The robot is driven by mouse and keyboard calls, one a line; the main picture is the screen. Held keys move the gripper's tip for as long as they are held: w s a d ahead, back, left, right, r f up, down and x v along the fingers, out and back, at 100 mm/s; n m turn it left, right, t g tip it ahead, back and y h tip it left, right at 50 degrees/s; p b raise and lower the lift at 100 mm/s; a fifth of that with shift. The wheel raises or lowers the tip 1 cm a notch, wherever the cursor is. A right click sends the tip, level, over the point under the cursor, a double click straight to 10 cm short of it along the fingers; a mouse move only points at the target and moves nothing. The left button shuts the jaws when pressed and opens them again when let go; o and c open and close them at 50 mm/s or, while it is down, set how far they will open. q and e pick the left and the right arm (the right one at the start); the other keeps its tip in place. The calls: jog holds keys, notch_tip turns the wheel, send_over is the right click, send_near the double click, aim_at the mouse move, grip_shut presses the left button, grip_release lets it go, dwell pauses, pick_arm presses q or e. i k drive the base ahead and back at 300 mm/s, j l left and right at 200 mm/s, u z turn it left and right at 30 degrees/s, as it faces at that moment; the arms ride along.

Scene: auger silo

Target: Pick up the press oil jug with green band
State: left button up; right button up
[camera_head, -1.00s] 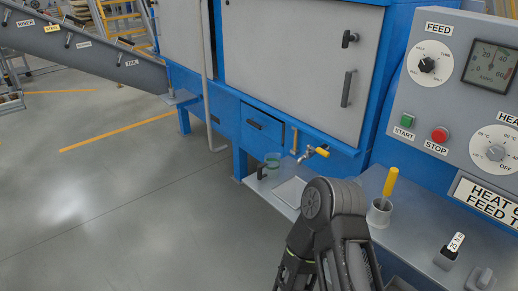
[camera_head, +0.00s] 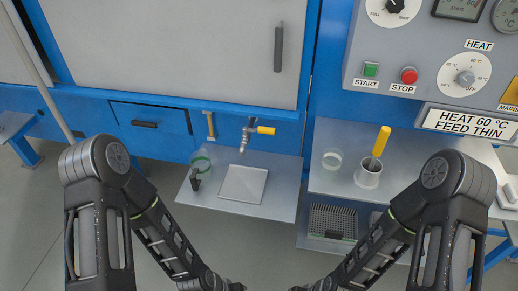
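A square plate (camera_head: 243,184) lies under a tap with a yellow handle (camera_head: 265,130). A dark grate (camera_head: 333,221) lies below. The control panel (camera_head: 423,52) overhangs at the right.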

aim_at(200, 161)
jog(key=i+j+z, duration=0.1)
jog(key=j+z, duration=0.35)
jog(key=j, duration=0.25)
jog(key=j+z, duration=0.45)
jog(key=j, duration=0.2)
